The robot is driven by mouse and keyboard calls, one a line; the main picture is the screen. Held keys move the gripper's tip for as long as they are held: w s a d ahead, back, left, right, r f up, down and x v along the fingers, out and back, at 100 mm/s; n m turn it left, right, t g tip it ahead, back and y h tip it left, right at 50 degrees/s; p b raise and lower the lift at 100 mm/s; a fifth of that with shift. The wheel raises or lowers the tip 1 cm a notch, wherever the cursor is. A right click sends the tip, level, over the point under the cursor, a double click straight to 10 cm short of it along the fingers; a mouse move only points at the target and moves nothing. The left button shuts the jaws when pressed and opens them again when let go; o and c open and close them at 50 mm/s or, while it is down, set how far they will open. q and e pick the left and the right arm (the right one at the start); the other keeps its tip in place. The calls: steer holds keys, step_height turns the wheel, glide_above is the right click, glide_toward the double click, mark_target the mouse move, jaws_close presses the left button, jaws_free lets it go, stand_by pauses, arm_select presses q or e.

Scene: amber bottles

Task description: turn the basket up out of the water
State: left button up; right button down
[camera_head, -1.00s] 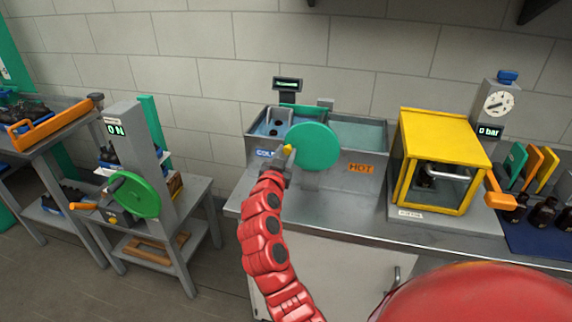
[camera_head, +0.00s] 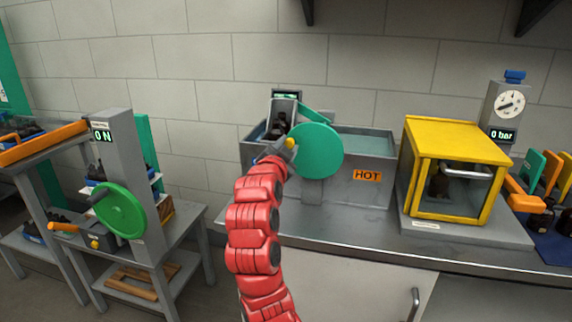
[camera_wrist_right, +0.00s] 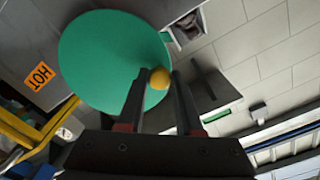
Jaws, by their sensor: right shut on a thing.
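My right gripper (camera_head: 281,150) is shut on the yellow knob (camera_head: 291,143) near the left edge of the green disc (camera_head: 316,151) on the tank's front. In the right wrist view the knob (camera_wrist_right: 160,78) sits between the two dark fingers (camera_wrist_right: 161,84), with the disc (camera_wrist_right: 105,50) behind. The grey basket (camera_head: 284,109) with dark bottles (camera_head: 279,128) stands tilted up over the left, cold side of the steel tank (camera_head: 341,179). A sloping green bar (camera_head: 317,113) is beside it. The basket's lower part is hidden by the tank wall and gripper. My left gripper is out of view.
A yellow cabinet (camera_head: 452,135) stands right of the tank on the steel counter. A dial post (camera_head: 508,108) and coloured racks are farther right. At left, a stand carries a green wheel (camera_head: 121,208). The counter front between is clear.

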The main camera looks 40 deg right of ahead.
mark_target(313, 129)
steer(key=shift+s+d+r+m+b, duration=0.1)
steer(key=shift+s+r+m+b, duration=0.1)
steer(key=shift+m+b, duration=0.55)
steer(key=shift+s+d+r+m+b, duration=0.1)
steer(key=shift+r+m+b, duration=0.15)
steer(key=shift+b, duration=0.85)
steer(key=m+b, duration=0.2)
steer(key=b, duration=0.1)
steer(key=shift+s+d+r, duration=0.25)
steer(key=shift+s+r, duration=0.05)
steer(key=shift+r, duration=0.05)
steer(key=shift+s+d+r+m+b, duration=0.25)
steer(key=shift+r+m+b, duration=0.1)
steer(key=shift+m+b, duration=0.4)
steer(key=shift+s+d+r+m+b, duration=0.25)
steer(key=shift+s+r+m+b, duration=0.1)
steer(key=shift+m+b, duration=0.6)
steer(key=shift+s+d+r+m+b, duration=0.1)
steer(key=shift+s+d+m+b, duration=0.2)
steer(key=shift+m, duration=0.25)
steer(key=shift+s+d+r+m+b, duration=0.15)
steer(key=shift+m+b, duration=0.15)
steer(key=shift+m, duration=0.25)
steer(key=shift+s+d+m+b, duration=0.2)
steer(key=shift+s+m, duration=0.05)
steer(key=shift+m, duration=0.3)
steer(key=shift+s+d+m+b, duration=0.15)
steer(key=shift+s+d+m, duration=0.05)
steer(key=shift+m, duration=0.35)
steer(key=shift+s, duration=0.1)
